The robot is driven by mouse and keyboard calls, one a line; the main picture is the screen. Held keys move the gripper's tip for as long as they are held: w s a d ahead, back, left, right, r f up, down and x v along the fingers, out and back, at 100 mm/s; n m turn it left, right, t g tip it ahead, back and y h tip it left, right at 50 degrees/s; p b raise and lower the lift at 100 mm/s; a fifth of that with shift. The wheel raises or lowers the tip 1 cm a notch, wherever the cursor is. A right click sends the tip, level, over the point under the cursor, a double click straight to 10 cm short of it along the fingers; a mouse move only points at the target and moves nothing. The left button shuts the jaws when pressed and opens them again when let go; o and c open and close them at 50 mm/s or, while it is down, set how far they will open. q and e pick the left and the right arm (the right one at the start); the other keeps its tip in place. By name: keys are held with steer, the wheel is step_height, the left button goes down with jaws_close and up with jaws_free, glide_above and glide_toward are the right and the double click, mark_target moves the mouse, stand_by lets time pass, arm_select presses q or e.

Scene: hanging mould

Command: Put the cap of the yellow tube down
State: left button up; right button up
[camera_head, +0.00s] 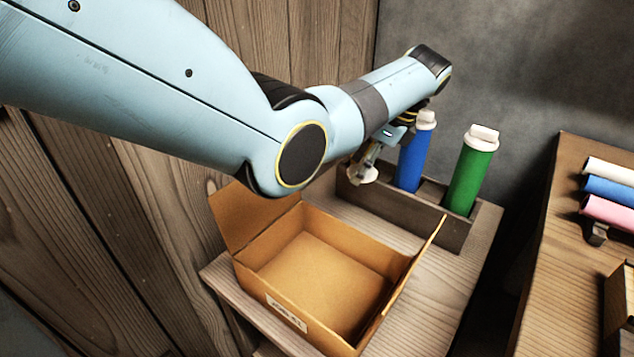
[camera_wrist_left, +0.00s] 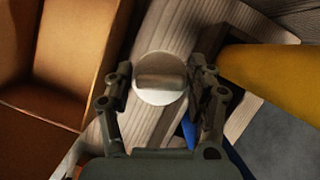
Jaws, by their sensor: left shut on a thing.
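My left gripper (camera_head: 366,163) is shut on the white cap (camera_head: 363,176), which is at its fingertips. In the left wrist view, the round cap (camera_wrist_left: 160,82) with its raised bar sits between the two fingers of the gripper (camera_wrist_left: 159,88). The yellow tube (camera_wrist_left: 272,76) shows at the right of the wrist view, with the cap apart from it. In the head view I cannot make out the yellow tube; my left arm covers that area. My right gripper is not in view.
An open, empty cardboard box (camera_head: 322,277) stands on the wooden table (camera_head: 446,292). Behind it, a wooden rack (camera_head: 452,233) holds a blue tube (camera_head: 412,160) and a green tube (camera_head: 468,178), both with white caps. More rolls (camera_head: 608,188) lie on a shelf at the right.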

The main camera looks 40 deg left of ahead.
arm_select(q)
steer(key=m, duration=0.1)
steer(key=f+m+t, duration=0.1)
steer(key=m, duration=0.1)
steer(key=s+f+m, duration=0.1)
steer(key=shift+d+t+y, duration=0.3)
steer(key=shift+d, duration=0.05)
steer(key=m, duration=0.2)
steer(key=f+m+t, duration=0.1)
steer(key=m, duration=0.1)
steer(key=shift+s+d+t, duration=0.2)
steer(key=shift+t, duration=0.1)
steer(key=shift+m, duration=0.3)
steer(key=a+f+b, duration=0.1)
steer(key=a+f, duration=0.1)
steer(key=a, duration=0.1)
steer(key=a+f+b, duration=0.1)
steer(key=a+f, duration=0.1)
steer(key=a, duration=0.2)
steer(key=s+a+f+b, duration=0.1)
steer(key=a+f, duration=0.2)
steer(key=a, duration=0.1)
steer(key=shift+a, duration=0.15)
step_height(320, 180, down, 4)
steer(key=shift+s+f+b, duration=0.1)
steer(key=shift+b, duration=0.9)
steer(key=shift+c, duration=0.2)
steer(key=o, duration=0.8)
